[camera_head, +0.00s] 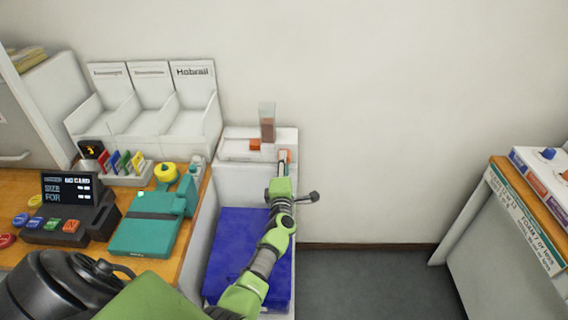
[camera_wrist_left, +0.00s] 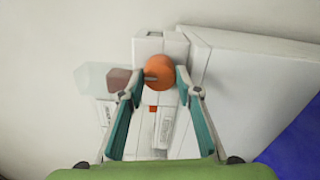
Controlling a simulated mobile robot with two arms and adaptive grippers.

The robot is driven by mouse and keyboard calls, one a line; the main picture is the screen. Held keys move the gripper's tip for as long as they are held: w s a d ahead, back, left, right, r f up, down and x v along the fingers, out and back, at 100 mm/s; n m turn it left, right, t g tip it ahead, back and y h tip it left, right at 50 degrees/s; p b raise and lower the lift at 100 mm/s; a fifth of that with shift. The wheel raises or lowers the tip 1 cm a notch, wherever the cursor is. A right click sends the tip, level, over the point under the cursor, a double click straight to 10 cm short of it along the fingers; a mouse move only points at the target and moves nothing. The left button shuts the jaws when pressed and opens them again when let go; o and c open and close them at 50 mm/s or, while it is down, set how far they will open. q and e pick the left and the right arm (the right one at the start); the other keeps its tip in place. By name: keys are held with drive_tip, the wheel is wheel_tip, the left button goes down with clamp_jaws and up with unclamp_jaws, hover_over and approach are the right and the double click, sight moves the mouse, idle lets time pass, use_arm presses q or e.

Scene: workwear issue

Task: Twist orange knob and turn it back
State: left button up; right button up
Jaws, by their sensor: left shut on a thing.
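The orange knob (camera_wrist_left: 160,70) is round and sits on a white dispenser (camera_wrist_left: 150,44) against the wall. My left gripper (camera_wrist_left: 160,83) has its teal fingers on either side of the knob and is shut on it. A dark slot or mark shows on the knob's face. My right gripper is not in view.
A clear tube with reddish-brown contents (camera_head: 267,124) stands on the dispenser, near a small orange part (camera_head: 255,145). A teal device (camera_head: 148,232) and a button terminal (camera_head: 70,205) stand left. Open floor (camera_head: 380,280) lies right.

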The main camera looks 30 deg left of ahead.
use_arm(q)
drive_tip(key=shift+f, duration=0.1)
idle(0.4)
drive_tip(key=o, duration=1.1)
